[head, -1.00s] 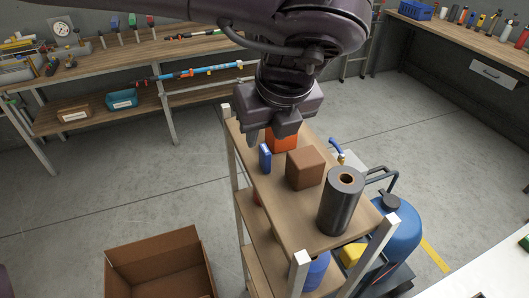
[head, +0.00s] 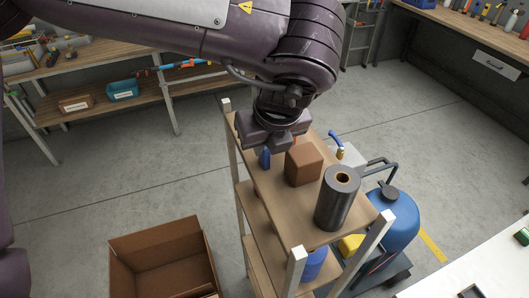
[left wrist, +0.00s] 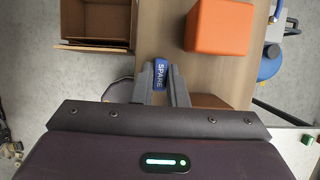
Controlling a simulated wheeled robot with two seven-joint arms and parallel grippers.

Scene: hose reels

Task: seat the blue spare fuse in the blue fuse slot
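The blue spare fuse (head: 265,158) is a small block over the far left part of the shelf unit's wooden top (head: 262,186). In the left wrist view the fuse (left wrist: 160,73), lettered SPARE, sits between the two grey fingers of my left gripper (left wrist: 161,80). The fingers lie close along both its sides and look shut on it. In the head view my left gripper (head: 268,148) is right above the fuse, its fingers mostly hidden by its body. I cannot make out a blue fuse slot. My right gripper is not in view.
A brown block (head: 304,165) and a dark roll (head: 337,198) stand on the same top. An orange block (left wrist: 218,27) is beside the fuse. An open cardboard box (head: 163,262) is on the floor at left. A blue tank (head: 393,220) is at right.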

